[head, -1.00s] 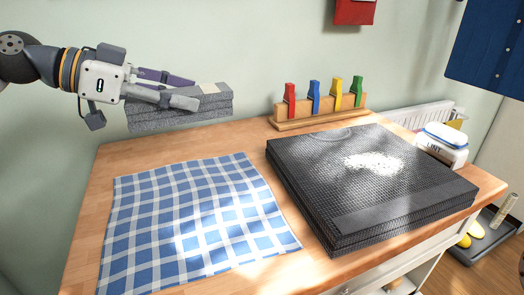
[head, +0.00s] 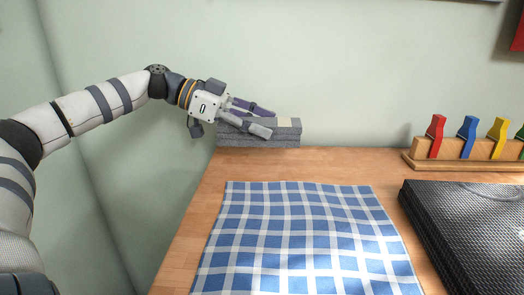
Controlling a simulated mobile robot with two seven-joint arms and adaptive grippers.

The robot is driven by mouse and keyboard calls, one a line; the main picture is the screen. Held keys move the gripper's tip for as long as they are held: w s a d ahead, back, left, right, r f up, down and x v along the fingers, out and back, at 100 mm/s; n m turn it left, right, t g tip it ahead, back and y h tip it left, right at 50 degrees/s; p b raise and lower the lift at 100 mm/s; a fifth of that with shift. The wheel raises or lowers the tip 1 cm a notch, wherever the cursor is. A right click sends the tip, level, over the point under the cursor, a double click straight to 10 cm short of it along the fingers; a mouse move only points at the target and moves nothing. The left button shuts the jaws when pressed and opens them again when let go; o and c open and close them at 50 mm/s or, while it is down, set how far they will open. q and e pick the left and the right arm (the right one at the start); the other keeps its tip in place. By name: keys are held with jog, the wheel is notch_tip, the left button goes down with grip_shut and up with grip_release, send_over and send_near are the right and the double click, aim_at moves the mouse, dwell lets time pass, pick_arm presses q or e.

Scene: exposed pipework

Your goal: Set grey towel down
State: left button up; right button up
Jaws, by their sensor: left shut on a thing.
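The grey towel (head: 285,134) is a folded, layered stack with a small pale patch on top. It is at the back left of the wooden table (head: 190,232), near the wall. My left gripper (head: 268,121) reaches in from the left and is shut on the grey towel, with its fingers over the towel's near and top side. The towel's underside is at the table's back edge in the picture; I cannot tell whether it touches the wood. My right gripper is not in view.
A blue and white checked cloth (head: 300,240) lies flat in front of the towel. A dark mesh-topped block (head: 480,230) sits at the right. A wooden rack (head: 470,153) with coloured clips stands behind it. Bare wood shows between the towel and the rack.

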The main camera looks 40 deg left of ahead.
pick_arm(q)
jog(key=shift+w+a+f, duration=0.15)
jog(key=shift+a+f, duration=0.55)
jog(key=shift+f, duration=0.2)
jog(key=f, duration=0.2)
jog(key=f+b, duration=0.1)
jog(key=shift+a+f, duration=0.25)
jog(key=shift+f, duration=0.1)
jog(key=shift+r, duration=0.15)
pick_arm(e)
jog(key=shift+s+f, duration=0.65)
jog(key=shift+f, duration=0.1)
pick_arm(q)
jog(key=o, duration=1.2)
